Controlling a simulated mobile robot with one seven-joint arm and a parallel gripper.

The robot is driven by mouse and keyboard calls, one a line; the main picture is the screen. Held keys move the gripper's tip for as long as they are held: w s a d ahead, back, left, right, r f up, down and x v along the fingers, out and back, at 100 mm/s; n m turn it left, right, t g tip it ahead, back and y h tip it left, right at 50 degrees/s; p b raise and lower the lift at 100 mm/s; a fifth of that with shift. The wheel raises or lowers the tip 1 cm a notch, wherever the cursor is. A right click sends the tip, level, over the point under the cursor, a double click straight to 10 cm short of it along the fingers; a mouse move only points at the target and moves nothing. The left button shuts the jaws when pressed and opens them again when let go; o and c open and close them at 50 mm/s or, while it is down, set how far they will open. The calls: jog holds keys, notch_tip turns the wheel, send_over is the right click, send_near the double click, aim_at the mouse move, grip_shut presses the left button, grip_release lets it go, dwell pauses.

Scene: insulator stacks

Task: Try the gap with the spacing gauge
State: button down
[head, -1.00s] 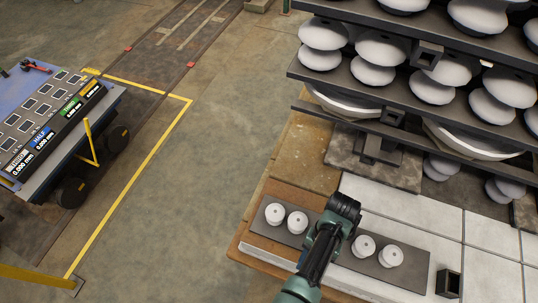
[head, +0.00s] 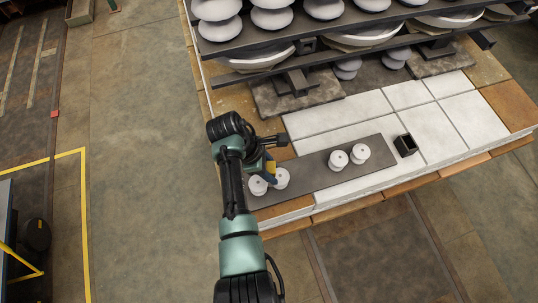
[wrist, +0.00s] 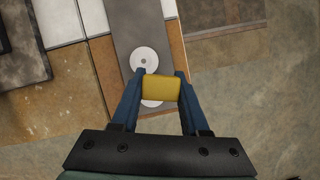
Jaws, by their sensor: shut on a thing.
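My gripper (head: 266,168) is shut on a yellow block (head: 271,167), which I take to be the spacing gauge. In the wrist view the yellow block (wrist: 160,88) sits between the two blue fingers. A pair of white insulators, one left (head: 258,186) and one right (head: 281,178), stands on a dark grey plate (head: 311,174), just below the gripper in the picture. In the wrist view one insulator (wrist: 145,60) shows ahead of the block; another is mostly hidden behind it. Whether the gauge touches either, or is in their gap, I cannot tell.
Another insulator pair (head: 338,160) stands farther right on the plate. A black open square box (head: 405,145) is beyond it. Dark shelves (head: 330,62) loaded with insulators overhang the back. White tiles (head: 350,115) lie clear between. Open floor (head: 140,130) is at left.

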jog(key=w+r+n, duration=0.1)
jog(key=w+r+n+t, duration=0.1)
jog(key=n, duration=0.1)
jog(key=shift+a+r, duration=0.1)
jog(key=shift+a, duration=0.15)
jog(key=shift+r+p, duration=0.1)
jog(key=shift+p, duration=0.35)
jog(key=shift+f+b, duration=1.85)
jog(key=shift+f, duration=0.85)
jog(key=shift+f+b, duration=0.45)
jog(key=shift+f, duration=0.25)
notch_tip(320, 180, up, 9)
jog(key=p, duration=0.9)
